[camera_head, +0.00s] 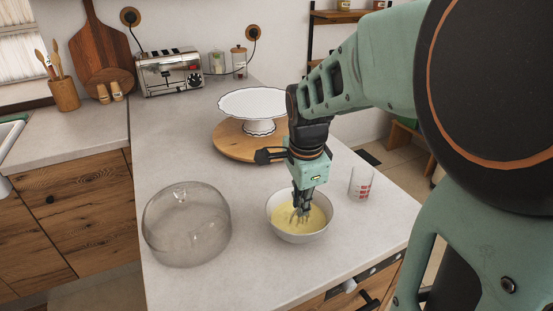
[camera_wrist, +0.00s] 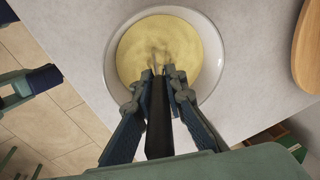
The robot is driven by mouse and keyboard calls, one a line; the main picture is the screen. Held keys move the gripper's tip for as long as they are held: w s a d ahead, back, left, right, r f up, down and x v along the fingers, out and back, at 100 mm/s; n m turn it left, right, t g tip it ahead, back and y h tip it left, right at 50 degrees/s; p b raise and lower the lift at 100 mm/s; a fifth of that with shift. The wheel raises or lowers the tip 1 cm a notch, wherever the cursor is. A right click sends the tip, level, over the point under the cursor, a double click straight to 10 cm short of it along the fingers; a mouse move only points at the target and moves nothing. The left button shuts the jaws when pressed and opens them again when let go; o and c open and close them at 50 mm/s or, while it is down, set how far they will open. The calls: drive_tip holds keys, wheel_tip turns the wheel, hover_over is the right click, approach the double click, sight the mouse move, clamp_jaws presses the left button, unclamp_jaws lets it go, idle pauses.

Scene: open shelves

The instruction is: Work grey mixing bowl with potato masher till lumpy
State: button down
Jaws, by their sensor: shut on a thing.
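The grey mixing bowl (camera_head: 289,236) stands upright on the counter in the head view, with pale yellow contents (camera_head: 314,221) inside. In the wrist view the bowl (camera_wrist: 216,92) is seen from above, and its contents (camera_wrist: 190,48) look swirled near the middle. My gripper (camera_head: 301,199) is over the bowl, pointing down. It is shut on the potato masher (camera_head: 300,214), whose grey lower end reaches into the yellow contents. In the wrist view my gripper's fingers (camera_wrist: 160,88) close around the masher's dark handle (camera_wrist: 158,132). The masher's submerged part is hidden.
A clear glass dome (camera_head: 186,228) stands left of the bowl. A measuring cup (camera_head: 361,184) with red marks stands close on the right. A white cake stand (camera_head: 256,107) on a round wooden board (camera_head: 232,143) is behind. The counter's front edge is near the bowl.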

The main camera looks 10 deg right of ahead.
drive_tip(key=shift+w+d, duration=0.1)
drive_tip(key=shift+d, duration=0.3)
drive_tip(key=shift+a, duration=0.1)
drive_tip(key=shift+w+a, duration=0.3)
drive_tip(key=shift+a, duration=0.25)
drive_tip(key=shift+s+a+f, duration=0.1)
drive_tip(key=shift+s+a, duration=0.25)
drive_tip(key=shift+s, duration=0.25)
drive_tip(key=shift+s+d, duration=0.1)
